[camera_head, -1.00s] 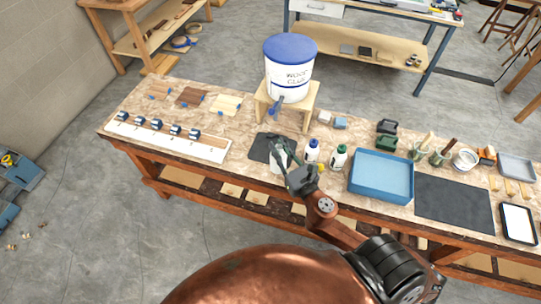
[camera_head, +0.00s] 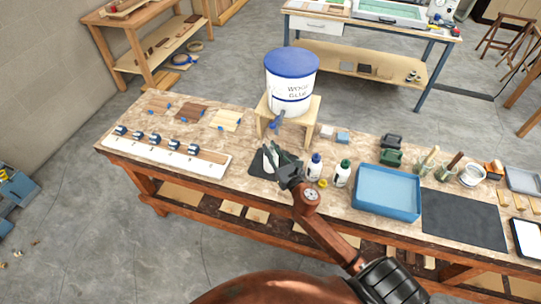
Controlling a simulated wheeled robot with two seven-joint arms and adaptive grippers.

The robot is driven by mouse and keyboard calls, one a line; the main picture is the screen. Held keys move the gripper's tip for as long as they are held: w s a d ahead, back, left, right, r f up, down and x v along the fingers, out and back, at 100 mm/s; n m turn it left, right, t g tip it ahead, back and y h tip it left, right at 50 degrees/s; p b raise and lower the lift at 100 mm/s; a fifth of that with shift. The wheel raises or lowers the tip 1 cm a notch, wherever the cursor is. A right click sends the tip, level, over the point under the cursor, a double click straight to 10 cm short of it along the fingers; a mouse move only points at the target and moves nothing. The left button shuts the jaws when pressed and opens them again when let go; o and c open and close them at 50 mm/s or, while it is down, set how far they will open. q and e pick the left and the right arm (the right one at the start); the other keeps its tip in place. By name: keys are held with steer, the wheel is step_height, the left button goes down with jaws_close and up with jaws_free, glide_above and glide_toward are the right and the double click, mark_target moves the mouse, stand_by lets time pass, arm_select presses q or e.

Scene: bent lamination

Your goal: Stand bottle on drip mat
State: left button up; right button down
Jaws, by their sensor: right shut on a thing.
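A white bottle (camera_head: 267,158) is in my right gripper (camera_head: 276,162), which is shut on it. The gripper and bottle are over the dark drip mat (camera_head: 257,169), and they hide part of it. The bottle looks roughly upright; I cannot tell whether its base touches the mat. The mat lies in front of a wooden stand (camera_head: 262,110), which carries a white wood glue bucket (camera_head: 291,88) with a blue lid. The bucket's blue spigot (camera_head: 276,124) is just beyond the bottle. My left gripper is not in view.
Right of the gripper stand a blue-capped bottle (camera_head: 314,168) and a green-capped bottle (camera_head: 342,174), with a small yellow cap (camera_head: 323,183) close by. A blue tray (camera_head: 387,193) and a dark mat (camera_head: 463,220) lie further right. A white board (camera_head: 165,158) with clamps lies left.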

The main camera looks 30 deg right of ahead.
step_height(320, 180, down, 3)
steer(key=shift+r+b, duration=0.1)
steer(key=shift+b, duration=0.3)
steer(key=shift+f, duration=0.25)
steer(key=c, duration=1.8)
jaws_free()
